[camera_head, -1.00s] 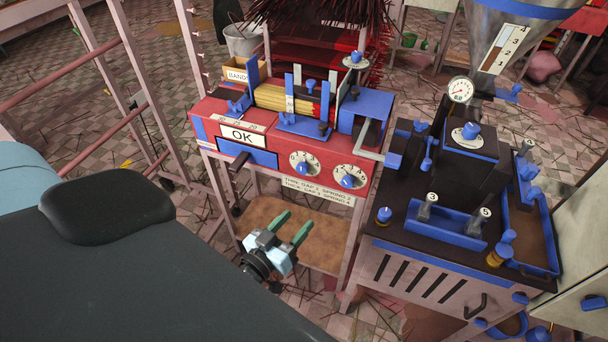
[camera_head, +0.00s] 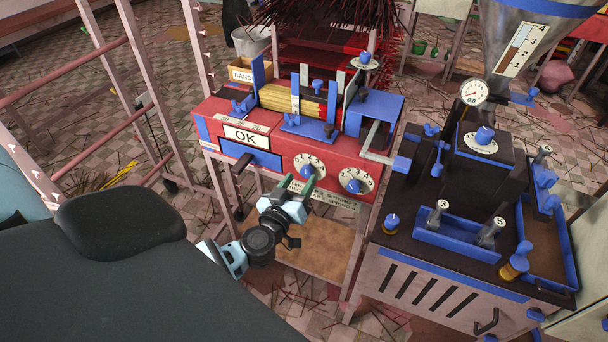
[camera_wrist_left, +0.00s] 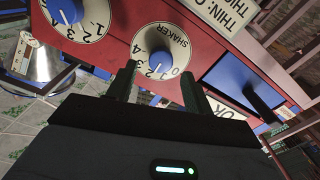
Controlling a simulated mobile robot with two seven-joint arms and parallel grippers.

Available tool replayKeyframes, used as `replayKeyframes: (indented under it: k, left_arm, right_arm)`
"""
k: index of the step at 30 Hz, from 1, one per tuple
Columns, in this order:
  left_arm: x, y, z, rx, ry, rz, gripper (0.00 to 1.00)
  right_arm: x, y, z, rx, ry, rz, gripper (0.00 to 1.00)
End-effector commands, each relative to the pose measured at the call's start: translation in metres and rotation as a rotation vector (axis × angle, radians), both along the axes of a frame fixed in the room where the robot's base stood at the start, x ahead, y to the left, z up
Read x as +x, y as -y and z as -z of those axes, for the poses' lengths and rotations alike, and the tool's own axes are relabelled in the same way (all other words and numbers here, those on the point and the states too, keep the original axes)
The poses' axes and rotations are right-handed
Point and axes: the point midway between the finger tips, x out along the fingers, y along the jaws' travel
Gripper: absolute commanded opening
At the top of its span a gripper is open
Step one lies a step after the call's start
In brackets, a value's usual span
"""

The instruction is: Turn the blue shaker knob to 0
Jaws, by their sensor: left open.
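The shaker knob (camera_head: 309,171) is a round blue knob on a white numbered dial, the left of two dials on the red machine's front. In the left wrist view the shaker knob (camera_wrist_left: 156,63) shows with the word SHAKER on its dial. Its white mark points toward the low numbers, seemingly near 1; the exact setting is hard to read. My left gripper (camera_head: 296,184) is open and empty, its green fingers just in front of and below this dial. In the left wrist view its fingers (camera_wrist_left: 158,72) stand on either side of the knob, apparently short of it. My right gripper is out of view.
A second blue knob (camera_head: 353,186) sits on the dial to the right. A blue drawer (camera_head: 249,155) with a dark handle is left of the shaker dial, under the OK sign (camera_head: 245,136). A dark-topped blue-trimmed machine (camera_head: 420,255) stands at the right.

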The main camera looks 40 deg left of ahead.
Motion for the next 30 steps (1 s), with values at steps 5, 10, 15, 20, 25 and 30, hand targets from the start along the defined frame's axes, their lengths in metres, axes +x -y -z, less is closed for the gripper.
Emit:
replayKeyframes:
  k: [5, 10, 15, 20, 25, 30]
  left_arm:
    - [0.022, -0.005, 0.001, -0.001, 0.0, -0.001, 0.51]
    - [0.031, -0.007, 0.001, -0.001, -0.001, 0.0, 0.51]
    - [0.033, -0.008, 0.0, -0.001, -0.001, 0.0, 0.51]
    - [0.033, -0.008, 0.0, -0.001, -0.001, 0.0, 0.46]
    - [0.032, -0.008, 0.0, -0.001, -0.001, 0.0, 0.24]
    - [0.032, -0.008, 0.0, -0.001, -0.001, 0.0, 0.07]
  right_arm:
    - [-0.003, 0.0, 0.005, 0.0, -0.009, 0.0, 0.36]
    - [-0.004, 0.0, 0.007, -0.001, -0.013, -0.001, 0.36]
    - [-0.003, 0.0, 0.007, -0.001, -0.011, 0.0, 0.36]
    - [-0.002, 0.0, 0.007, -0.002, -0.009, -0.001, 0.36]
    - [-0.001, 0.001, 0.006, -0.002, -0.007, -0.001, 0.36]
    - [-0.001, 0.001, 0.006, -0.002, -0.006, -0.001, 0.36]
